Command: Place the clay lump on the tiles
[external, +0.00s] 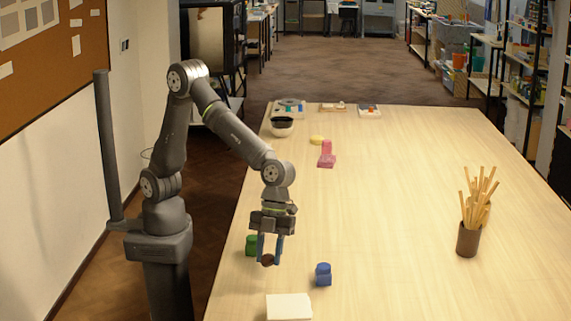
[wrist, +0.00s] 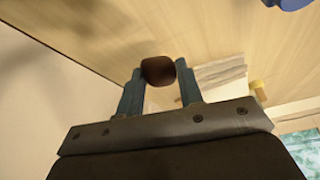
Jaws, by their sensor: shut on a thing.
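My gripper (external: 269,254) is shut on the brown clay lump (external: 267,260), with a blue finger on each side of it. The lump is held low between the fingertips; the external view does not show clearly how far it is above the table. In the wrist view the lump (wrist: 158,70) sits between the two fingertips. The pale tiles (external: 289,306) lie at the near edge of the external view, in front of my gripper and slightly right. In the wrist view the tiles (wrist: 220,73) show as a pale layered stack beyond the right finger, apart from the lump.
A blue block (external: 322,275) stands right of my gripper, and a green block (external: 251,246) is close on its left. A pink block (external: 326,156) and a dark bowl (external: 282,128) are farther back. A cup of wooden sticks (external: 468,240) stands right. The middle of the table is clear.

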